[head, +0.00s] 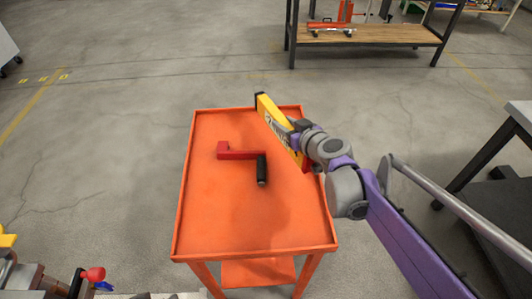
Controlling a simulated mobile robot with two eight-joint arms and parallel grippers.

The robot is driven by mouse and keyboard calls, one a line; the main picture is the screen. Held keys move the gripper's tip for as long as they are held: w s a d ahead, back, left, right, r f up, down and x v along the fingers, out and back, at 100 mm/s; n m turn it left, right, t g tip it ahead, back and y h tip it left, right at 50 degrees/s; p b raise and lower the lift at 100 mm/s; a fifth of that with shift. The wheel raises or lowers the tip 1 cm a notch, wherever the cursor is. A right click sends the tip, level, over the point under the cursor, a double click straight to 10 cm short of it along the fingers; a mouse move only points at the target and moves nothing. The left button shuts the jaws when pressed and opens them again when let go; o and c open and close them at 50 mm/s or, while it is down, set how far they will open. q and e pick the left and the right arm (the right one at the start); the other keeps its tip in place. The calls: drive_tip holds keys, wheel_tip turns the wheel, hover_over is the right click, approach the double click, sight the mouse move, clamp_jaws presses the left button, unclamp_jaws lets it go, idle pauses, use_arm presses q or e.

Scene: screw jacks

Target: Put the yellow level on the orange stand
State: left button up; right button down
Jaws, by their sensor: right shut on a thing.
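The yellow level (274,115) is a long bar with dark lettering, partly hidden behind my right gripper. My right gripper (298,134) is shut on it and holds it over the back right part of the orange stand. The orange stand (205,207) is a small cart-like table with a raised rim and a lower shelf. I cannot tell whether the level touches its top. My left gripper is not in view.
A red crank (237,152) with a black handle lies on the middle of the stand's top. A wooden workbench (365,35) stands at the back. A grey table (519,118) is at the right edge.

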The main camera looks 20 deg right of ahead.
sight(311, 163)
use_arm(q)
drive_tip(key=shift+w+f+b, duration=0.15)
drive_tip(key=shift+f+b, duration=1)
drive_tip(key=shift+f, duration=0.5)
use_arm(e)
drive_tip(key=shift+f, duration=3.55)
drive_tip(key=shift+f, duration=0.1)
drive_tip(key=shift+c, duration=2.4)
unclamp_jaws()
drive_tip(key=shift+s+r, duration=0.25)
drive_tip(key=p+v, duration=0.3)
drive_tip(key=v, duration=0.7)
drive_tip(key=shift+s+d+r+p, duration=0.1)
drive_tip(key=shift+s+p, duration=0.2)
drive_tip(key=shift+s, duration=0.4)
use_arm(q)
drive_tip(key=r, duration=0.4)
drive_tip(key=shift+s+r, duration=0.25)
